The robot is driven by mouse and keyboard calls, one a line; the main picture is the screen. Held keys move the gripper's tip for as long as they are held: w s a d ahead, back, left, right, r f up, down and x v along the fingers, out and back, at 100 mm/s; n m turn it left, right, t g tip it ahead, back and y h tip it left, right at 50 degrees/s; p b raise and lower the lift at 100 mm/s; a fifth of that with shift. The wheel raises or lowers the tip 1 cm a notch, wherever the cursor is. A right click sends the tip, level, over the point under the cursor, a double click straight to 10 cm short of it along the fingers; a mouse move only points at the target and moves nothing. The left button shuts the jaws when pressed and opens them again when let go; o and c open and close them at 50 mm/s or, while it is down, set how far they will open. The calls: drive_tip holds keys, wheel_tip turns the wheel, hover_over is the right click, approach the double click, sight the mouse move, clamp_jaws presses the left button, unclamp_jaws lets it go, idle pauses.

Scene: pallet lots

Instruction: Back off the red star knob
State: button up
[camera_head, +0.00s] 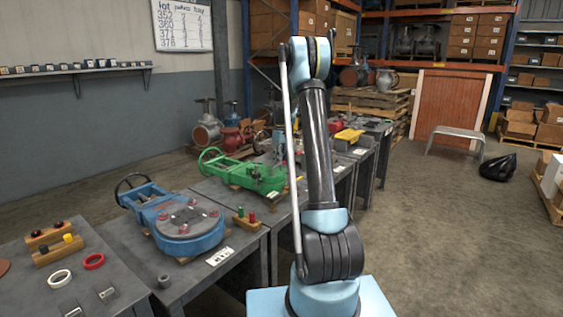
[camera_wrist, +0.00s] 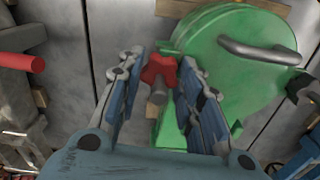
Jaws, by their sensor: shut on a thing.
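The red star knob (camera_wrist: 158,69) shows in the wrist view, with a grey stem (camera_wrist: 157,96) below it, beside a round green housing (camera_wrist: 225,72). My gripper (camera_wrist: 164,66) has one blue-grey finger on each side of the knob and is shut on it. In the head view a green machine (camera_head: 245,172) lies on a bench behind my arm. I cannot make out the knob there, and my gripper is hidden.
A grey curved handle (camera_wrist: 258,50) is on the green housing, close to the right finger. A red-handled part (camera_wrist: 24,62) is at left. In the head view, a blue machine (camera_head: 185,225) stands on the nearer bench.

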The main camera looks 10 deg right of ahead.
drive_tip(key=n, duration=0.5)
drive_tip(key=shift+n, duration=2.6)
drive_tip(key=o, duration=1.1)
drive_tip(key=shift+c, duration=0.2)
wheel_tip(320, 180, up, 12)
drive_tip(key=shift+f, duration=0.1)
